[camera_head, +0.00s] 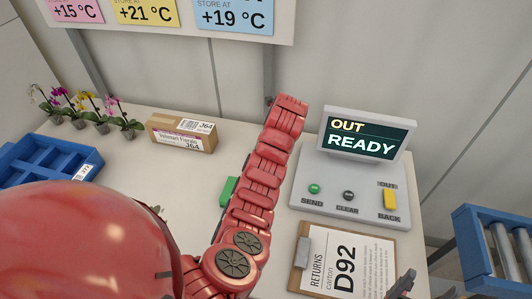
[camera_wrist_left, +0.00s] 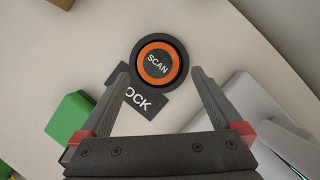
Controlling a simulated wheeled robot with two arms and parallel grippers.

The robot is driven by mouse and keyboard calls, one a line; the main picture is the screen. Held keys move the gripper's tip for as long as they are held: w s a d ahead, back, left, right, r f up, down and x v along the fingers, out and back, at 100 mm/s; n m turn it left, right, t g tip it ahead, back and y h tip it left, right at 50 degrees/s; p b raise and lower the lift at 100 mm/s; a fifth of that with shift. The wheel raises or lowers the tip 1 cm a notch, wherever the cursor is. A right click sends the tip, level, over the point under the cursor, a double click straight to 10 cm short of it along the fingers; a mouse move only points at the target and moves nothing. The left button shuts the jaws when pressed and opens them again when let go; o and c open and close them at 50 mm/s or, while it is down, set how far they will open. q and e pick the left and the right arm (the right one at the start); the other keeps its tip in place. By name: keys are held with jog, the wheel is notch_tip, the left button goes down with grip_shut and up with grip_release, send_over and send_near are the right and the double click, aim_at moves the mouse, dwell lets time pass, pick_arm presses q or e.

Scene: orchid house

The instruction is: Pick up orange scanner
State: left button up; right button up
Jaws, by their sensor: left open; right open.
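The orange scanner (camera_wrist_left: 146,74) shows in the left wrist view as a dark round body with an orange ring and the word SCAN. It lies by a dark label (camera_wrist_left: 137,98) reading "OCK", its first part hidden by a finger. My left gripper (camera_wrist_left: 160,70) is open and empty, its fingertips to either side of the scanner's lower edge; I cannot tell how far above it they are. In the head view my red left arm covers the middle of the table, and the scanner is hidden. My right gripper (camera_head: 428,284) is partly in view at the bottom right, by the clipboard, open.
A green block (camera_wrist_left: 69,117) lies left of my left gripper. In the head view, a console with a READY screen (camera_head: 366,136) and a clipboard (camera_head: 343,262) stand right of my arm. A carton (camera_head: 181,141), orchids (camera_head: 90,110) and a blue crate (camera_head: 38,157) are left.

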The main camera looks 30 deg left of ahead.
pick_arm(q)
jog(key=shift+a+f, duration=0.1)
jog(key=shift+f, duration=0.15)
jog(key=p+x, duration=0.1)
jog(key=x, duration=0.2)
jog(key=shift+s+a+f+p, duration=0.1)
jog(key=shift+f+p, duration=0.1)
jog(key=shift+p, duration=0.15)
jog(key=shift+a+f, duration=0.15)
jog(key=shift+f, duration=0.4)
jog(key=c, duration=1.3)
